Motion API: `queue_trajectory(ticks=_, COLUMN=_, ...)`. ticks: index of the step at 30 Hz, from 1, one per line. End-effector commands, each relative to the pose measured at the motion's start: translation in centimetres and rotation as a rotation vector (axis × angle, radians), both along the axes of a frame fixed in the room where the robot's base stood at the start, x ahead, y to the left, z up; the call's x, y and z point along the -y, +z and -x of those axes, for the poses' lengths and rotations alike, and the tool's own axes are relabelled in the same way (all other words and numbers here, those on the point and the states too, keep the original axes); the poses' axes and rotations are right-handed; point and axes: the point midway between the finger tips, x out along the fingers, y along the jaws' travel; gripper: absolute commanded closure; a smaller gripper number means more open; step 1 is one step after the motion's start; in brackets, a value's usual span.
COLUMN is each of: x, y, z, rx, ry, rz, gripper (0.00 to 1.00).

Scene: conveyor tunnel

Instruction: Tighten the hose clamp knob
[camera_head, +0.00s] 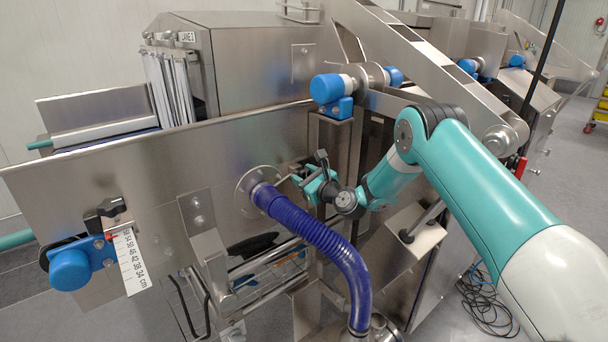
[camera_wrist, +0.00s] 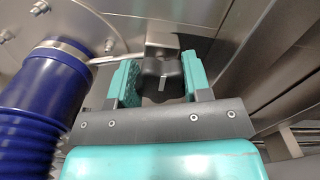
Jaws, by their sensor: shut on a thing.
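The blue ribbed hose (camera_head: 335,255) runs up to a round flange (camera_head: 256,178) on the steel panel. In the wrist view, a metal clamp band (camera_wrist: 66,45) circles the hose's upper end (camera_wrist: 45,85), and a thin metal strip leads from it toward a black knob (camera_wrist: 158,70). The knob is lobed, with a pale line on its face. My gripper (camera_wrist: 160,84) has its teal fingers on both sides of the knob and is shut on it. In the head view my gripper (camera_head: 308,184) is just right of the flange, and the knob is too small to make out.
A blue roller end (camera_head: 70,270) with a black handle (camera_head: 105,212) and a white scale (camera_head: 132,262) sits on the panel at left. A steel frame with a blue-capped roller (camera_head: 327,88) stands above my gripper. Cables lie on the floor at right.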

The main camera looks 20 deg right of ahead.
Motion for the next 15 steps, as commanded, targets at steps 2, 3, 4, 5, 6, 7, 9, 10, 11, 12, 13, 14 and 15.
queue_trajectory(ticks=2, x=-0.03, y=-0.19, z=0.07, rx=-0.012, ry=0.001, rz=-0.020, gripper=0.79)
queue_trajectory(ticks=3, x=-0.02, y=-0.20, z=0.08, rx=-0.015, ry=0.001, rz=-0.027, gripper=0.79)
queue_trajectory(ticks=4, x=-0.03, y=-0.21, z=0.09, rx=-0.017, ry=0.001, rz=-0.032, gripper=0.79)
queue_trajectory(ticks=5, x=-0.03, y=-0.23, z=0.09, rx=-0.019, ry=0.002, rz=-0.036, gripper=0.79)
queue_trajectory(ticks=6, x=-0.03, y=-0.24, z=0.09, rx=-0.021, ry=0.002, rz=-0.041, gripper=0.79)
queue_trajectory(ticks=7, x=-0.03, y=-0.25, z=0.09, rx=-0.022, ry=0.002, rz=-0.044, gripper=0.79)
queue_trajectory(ticks=9, x=-0.04, y=-0.27, z=0.09, rx=-0.025, ry=0.001, rz=-0.047, gripper=0.79)
queue_trajectory(ticks=10, x=-0.03, y=-0.28, z=0.09, rx=-0.025, ry=0.001, rz=-0.048, gripper=0.79)
queue_trajectory(ticks=11, x=-0.03, y=-0.28, z=0.10, rx=-0.025, ry=0.001, rz=-0.049, gripper=0.79)
queue_trajectory(ticks=12, x=-0.04, y=-0.29, z=0.10, rx=-0.025, ry=0.001, rz=-0.049, gripper=0.79)
queue_trajectory(ticks=13, x=-0.04, y=-0.29, z=0.10, rx=-0.025, ry=0.001, rz=-0.049, gripper=0.79)
queue_trajectory(ticks=14, x=-0.04, y=-0.29, z=0.10, rx=-0.025, ry=0.001, rz=-0.049, gripper=0.79)
queue_trajectory(ticks=15, x=-0.04, y=-0.30, z=0.10, rx=-0.025, ry=0.001, rz=-0.049, gripper=0.79)
